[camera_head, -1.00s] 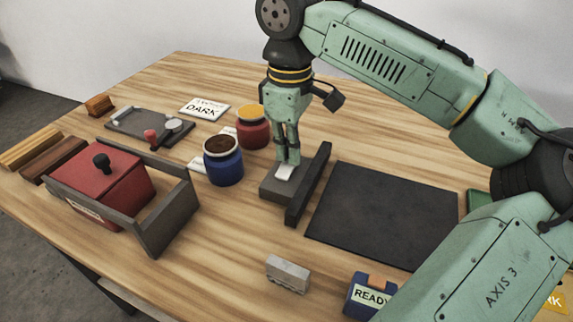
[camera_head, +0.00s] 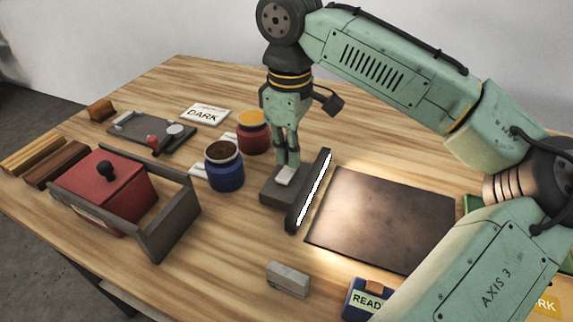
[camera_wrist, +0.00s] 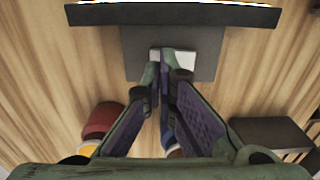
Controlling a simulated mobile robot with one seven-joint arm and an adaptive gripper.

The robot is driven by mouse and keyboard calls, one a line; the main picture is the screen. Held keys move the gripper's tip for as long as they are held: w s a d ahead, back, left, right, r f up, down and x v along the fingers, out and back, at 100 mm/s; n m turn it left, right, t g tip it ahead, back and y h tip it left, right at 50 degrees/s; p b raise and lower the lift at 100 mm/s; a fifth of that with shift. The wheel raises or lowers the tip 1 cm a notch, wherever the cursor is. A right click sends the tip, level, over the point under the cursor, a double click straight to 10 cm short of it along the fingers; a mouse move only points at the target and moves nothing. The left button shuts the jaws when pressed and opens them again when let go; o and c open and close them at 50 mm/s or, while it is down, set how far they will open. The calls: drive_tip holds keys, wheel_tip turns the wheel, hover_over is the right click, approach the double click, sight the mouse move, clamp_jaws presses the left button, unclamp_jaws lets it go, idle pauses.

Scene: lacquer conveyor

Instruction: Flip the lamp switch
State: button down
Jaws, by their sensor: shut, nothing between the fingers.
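The lamp is a dark upright bar on a grey base (camera_head: 270,192), with a white rocker switch (camera_head: 285,176) on the base. A bright white strip (camera_head: 314,190) glows along the lamp bar (camera_head: 293,214), and light falls on the dark mat (camera_head: 385,220) to its right. My gripper (camera_head: 287,163) is shut and empty, pointing down with its fingertips at the switch. In the wrist view the fingertips (camera_wrist: 164,75) overlap the near edge of the white switch (camera_wrist: 180,56), partly hiding it; I cannot tell whether they touch.
A blue jar (camera_head: 223,167) and a red jar (camera_head: 253,133) stand left of my gripper. A red lidded box (camera_head: 105,192) sits in a grey frame at left. A small grey block (camera_head: 288,280) and a blue READY holder (camera_head: 365,300) are in front.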

sight(289, 170)
drive_tip(key=shift+r+p, duration=2.5)
drive_tip(key=shift+r, duration=0.2)
